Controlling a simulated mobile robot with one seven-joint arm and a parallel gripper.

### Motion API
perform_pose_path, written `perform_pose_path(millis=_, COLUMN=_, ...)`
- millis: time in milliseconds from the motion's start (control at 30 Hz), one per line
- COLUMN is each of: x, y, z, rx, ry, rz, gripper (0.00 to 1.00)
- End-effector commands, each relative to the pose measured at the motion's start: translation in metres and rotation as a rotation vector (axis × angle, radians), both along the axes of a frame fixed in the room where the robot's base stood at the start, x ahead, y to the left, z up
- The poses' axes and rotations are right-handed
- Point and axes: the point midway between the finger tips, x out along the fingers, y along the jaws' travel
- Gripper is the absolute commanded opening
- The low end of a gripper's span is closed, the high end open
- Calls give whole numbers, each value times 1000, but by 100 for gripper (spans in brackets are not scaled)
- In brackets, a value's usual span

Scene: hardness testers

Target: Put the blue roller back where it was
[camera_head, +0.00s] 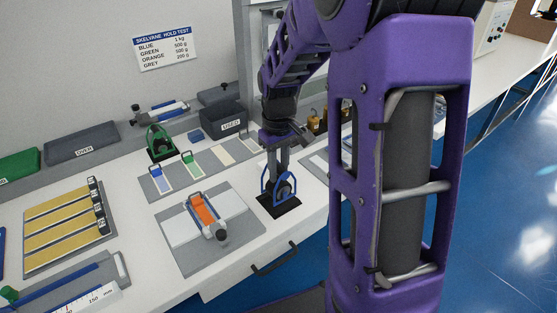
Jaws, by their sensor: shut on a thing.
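My gripper (280,165) points straight down and is shut on the top of the blue roller (279,187), which has a blue arched frame and a dark wheel. The roller is upright over a black base pad (285,208) near the bench's front edge. I cannot tell whether it touches the pad. The fingertips are small and partly merge with the dark wheel.
A similar green roller (160,142) stands at the back. An orange-topped tool (204,208) lies on a grey mat (190,262) left of my gripper. Behind are a strip with coloured patches (222,156) and a "USED" bin (218,123). A drawer handle (274,260) projects in front.

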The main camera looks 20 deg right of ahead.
Motion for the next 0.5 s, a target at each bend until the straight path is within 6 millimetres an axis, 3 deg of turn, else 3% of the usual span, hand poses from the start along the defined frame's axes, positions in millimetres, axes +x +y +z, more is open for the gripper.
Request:
perform_pose_path(millis=133, x=1, y=0, z=-14, rx=-1, ry=-3, rz=1, gripper=0)
perform_pose_path(millis=500, x=1, y=0, z=-17, rx=-2, ry=-6, rz=0, gripper=0)
